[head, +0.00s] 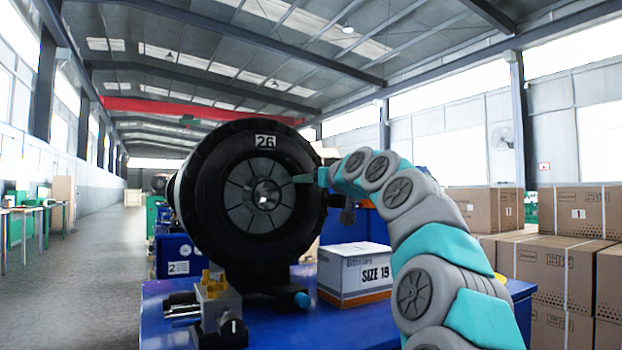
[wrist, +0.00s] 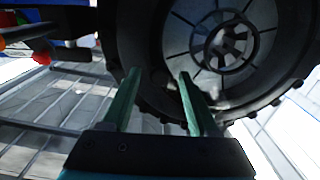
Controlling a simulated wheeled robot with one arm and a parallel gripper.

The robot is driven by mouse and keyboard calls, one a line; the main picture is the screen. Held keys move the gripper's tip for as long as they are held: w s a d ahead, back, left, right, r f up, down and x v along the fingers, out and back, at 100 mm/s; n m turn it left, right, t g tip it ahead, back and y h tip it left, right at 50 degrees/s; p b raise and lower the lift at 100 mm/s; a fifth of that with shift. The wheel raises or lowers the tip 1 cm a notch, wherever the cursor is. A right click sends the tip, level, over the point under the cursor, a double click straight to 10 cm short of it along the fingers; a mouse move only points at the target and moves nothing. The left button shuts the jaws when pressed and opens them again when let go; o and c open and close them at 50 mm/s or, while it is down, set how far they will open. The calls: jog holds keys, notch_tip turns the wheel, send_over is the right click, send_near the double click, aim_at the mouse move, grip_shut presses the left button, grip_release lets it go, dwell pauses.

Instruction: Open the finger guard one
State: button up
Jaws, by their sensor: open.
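A round black crimper head (head: 188,215) marked 26 stands on a blue bench, with a grey segmented disc (head: 238,205) and a dark central opening at its front. The disc with its spoked hub also shows in the wrist view (wrist: 262,62). I cannot tell for certain which part is the finger guard. My gripper (head: 300,179) is at the right side of the crimper's face. In the wrist view its two green fingers (wrist: 158,75) stand apart with nothing held between them, pointing at the black rim. Whether they touch it is unclear.
A white box (head: 345,283) marked SIZE 19 stands on the blue bench (head: 300,325), right of the crimper. A small metal and brass fixture (head: 212,300) sits at front left. Cardboard boxes (head: 560,270) are stacked at right. The aisle (head: 95,285) at left is clear.

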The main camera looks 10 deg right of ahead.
grip_shut()
dwell(0.6)
dwell(0.9)
